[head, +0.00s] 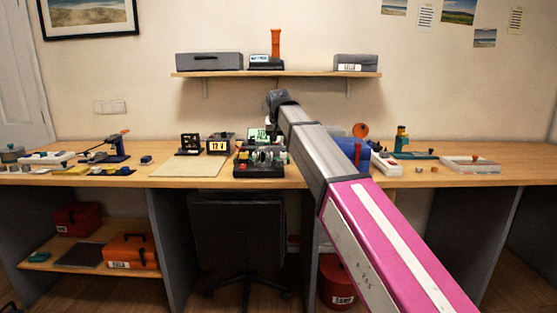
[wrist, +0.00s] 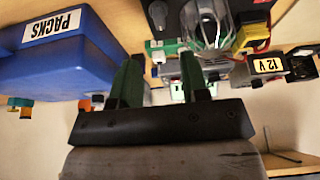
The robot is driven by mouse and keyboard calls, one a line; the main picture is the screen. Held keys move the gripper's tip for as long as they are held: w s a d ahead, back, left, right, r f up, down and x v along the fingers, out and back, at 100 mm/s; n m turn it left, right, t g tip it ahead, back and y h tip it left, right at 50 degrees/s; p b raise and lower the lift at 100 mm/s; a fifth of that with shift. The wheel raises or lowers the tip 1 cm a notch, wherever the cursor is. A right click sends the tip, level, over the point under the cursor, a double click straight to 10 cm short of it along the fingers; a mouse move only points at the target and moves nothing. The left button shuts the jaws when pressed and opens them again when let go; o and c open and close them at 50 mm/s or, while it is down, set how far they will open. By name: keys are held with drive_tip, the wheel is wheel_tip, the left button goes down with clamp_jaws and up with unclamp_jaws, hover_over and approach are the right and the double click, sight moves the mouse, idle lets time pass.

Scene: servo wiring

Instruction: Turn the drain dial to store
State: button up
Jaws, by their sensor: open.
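A black-based device (head: 259,170) stands near the front of the bench, with small coloured parts and a clear cover on it. I cannot tell which part is the drain dial, and no "store" marking is legible. My gripper (wrist: 158,72) is open, its two green fingers apart, with nothing seen held between them. The fingers point toward the device, close to it; contact cannot be judged. In the head view my arm hides the gripper's tips.
A blue box (wrist: 75,45) labelled PACKS stands beside the gripper. A 12 V sign (head: 217,146) and a pale board (head: 190,166) lie left of the device. A shelf (head: 300,73) hangs above the bench; a black chair (head: 237,225) is below.

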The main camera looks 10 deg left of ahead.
sight(278, 161)
drive_tip(key=x, duration=0.9)
drive_tip(key=shift+w+f, duration=0.1)
drive_tip(key=shift+f, duration=0.2)
drive_tip(key=shift+c, duration=0.3)
clamp_jaws()
